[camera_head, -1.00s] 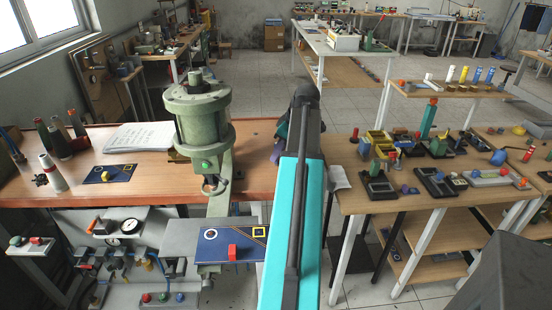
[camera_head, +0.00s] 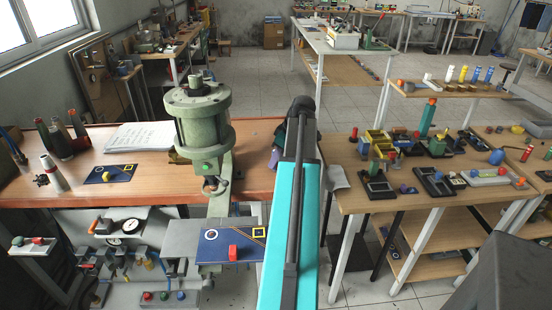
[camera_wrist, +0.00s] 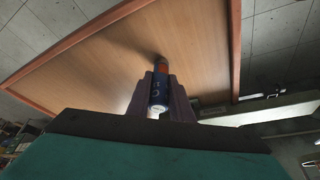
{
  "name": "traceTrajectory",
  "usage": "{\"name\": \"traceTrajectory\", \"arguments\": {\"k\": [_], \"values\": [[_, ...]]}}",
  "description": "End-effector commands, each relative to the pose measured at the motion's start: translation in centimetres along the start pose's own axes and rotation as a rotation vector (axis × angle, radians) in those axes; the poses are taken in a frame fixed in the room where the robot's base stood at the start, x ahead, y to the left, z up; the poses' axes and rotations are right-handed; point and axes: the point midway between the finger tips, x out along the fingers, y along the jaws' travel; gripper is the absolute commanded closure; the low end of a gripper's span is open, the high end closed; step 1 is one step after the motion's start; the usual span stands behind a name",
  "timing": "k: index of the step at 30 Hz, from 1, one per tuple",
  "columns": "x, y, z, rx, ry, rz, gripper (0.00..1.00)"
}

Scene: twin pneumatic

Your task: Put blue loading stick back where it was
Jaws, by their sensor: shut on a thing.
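My gripper (camera_wrist: 162,98) is shut on the blue loading stick (camera_wrist: 159,90) in the wrist view. The stick has a blue body with white marks, an orange far end and a white near end. The purple fingers hold it on both sides over a wooden tabletop (camera_wrist: 120,60); I cannot tell whether its far end touches the wood. In the head view, only a purple part of my gripper (camera_head: 273,158) shows beside my arm, over the right end of the orange-brown workbench (camera_head: 255,150). The stick is hidden there.
A green press (camera_head: 203,125) stands left of my arm. A small shelf table (camera_head: 445,90) at the back right bears several white, yellow and blue upright cylinders. A cluttered wooden table (camera_head: 350,198) stands to the right. Bottles and an open notebook (camera_head: 138,137) are on the workbench.

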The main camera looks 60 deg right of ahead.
Motion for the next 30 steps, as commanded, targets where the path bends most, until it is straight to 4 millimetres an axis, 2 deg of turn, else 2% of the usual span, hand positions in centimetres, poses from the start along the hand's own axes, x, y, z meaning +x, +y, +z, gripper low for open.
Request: {"name": "traceTrajectory", "arguments": {"k": [11,12,15,30], "values": [[0.26,-0.03,0.05,-0.001,0.000,0.000,0.98],[0.30,-0.03,0.07,-0.001,0.000,0.000,0.79],[0.25,-0.03,0.04,-0.001,0.000,0.000,0.62],[-0.31,-0.03,-0.10,-0.001,0.000,0.000,0.62]]}}
